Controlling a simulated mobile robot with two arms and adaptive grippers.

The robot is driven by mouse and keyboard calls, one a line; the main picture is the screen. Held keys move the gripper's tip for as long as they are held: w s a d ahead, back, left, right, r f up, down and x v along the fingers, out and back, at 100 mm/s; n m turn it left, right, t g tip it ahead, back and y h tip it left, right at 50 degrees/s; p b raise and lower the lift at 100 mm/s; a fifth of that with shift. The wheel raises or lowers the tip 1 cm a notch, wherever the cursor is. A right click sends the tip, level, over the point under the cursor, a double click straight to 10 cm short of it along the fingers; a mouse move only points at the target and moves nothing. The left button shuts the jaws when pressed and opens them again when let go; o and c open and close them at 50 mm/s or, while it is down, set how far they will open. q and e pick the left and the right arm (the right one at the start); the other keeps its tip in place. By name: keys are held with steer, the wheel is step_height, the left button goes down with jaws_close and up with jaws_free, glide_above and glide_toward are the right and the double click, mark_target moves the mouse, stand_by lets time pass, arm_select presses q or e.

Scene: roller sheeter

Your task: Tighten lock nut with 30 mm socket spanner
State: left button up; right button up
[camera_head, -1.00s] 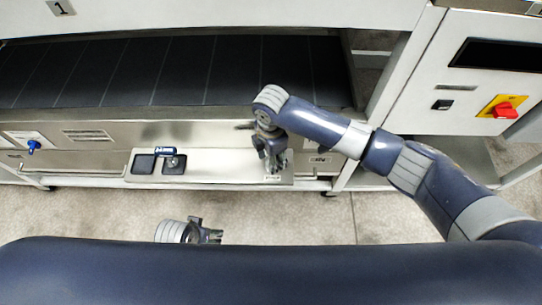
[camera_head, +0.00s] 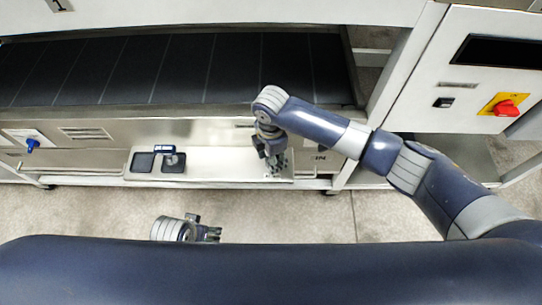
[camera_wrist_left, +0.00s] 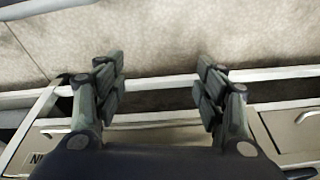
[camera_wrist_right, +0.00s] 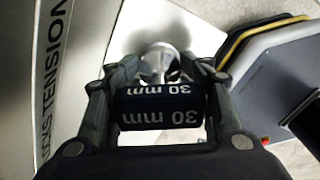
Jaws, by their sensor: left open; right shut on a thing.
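My right gripper (camera_wrist_right: 160,95) is shut on the dark 30 mm socket spanner (camera_wrist_right: 160,118), whose white "30 mm" marking shows between the fingers in the right wrist view. A shiny silver round part (camera_wrist_right: 164,62) shows just beyond it; I cannot tell whether it is the socket or the lock nut. In the head view the right gripper (camera_head: 274,160) is at the right end of the metal tray, close to the machine front, and the spanner is hard to make out. My left gripper (camera_head: 212,233) is open and empty in front of the machine; its spread fingers show in the left wrist view (camera_wrist_left: 160,92).
The metal tray (camera_head: 220,172) carries two black pads (camera_head: 142,163) and a dark blue tool (camera_head: 166,150) at its left. A panel lettered "TENSION" (camera_wrist_right: 50,65) is close by the right gripper. A red switch (camera_head: 506,107) is at the right. The floor in front is clear.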

arm_select(q)
steer(key=shift+w+r, duration=0.1)
steer(key=shift+w, duration=0.05)
arm_select(e)
steer(key=shift+m+p, duration=0.6)
steer(key=shift+p, duration=0.05)
steer(key=shift+m+p, duration=0.3)
steer(key=shift+p, duration=0.05)
steer(key=shift+m+p, duration=0.3)
steer(key=shift+m, duration=0.1)
steer(key=shift+m+p, duration=0.4)
arm_select(q)
steer(key=s+f, duration=0.4)
steer(key=f, duration=0.7)
steer(key=shift+s+a+f+g, duration=0.2)
steer(key=shift+s+g, duration=0.1)
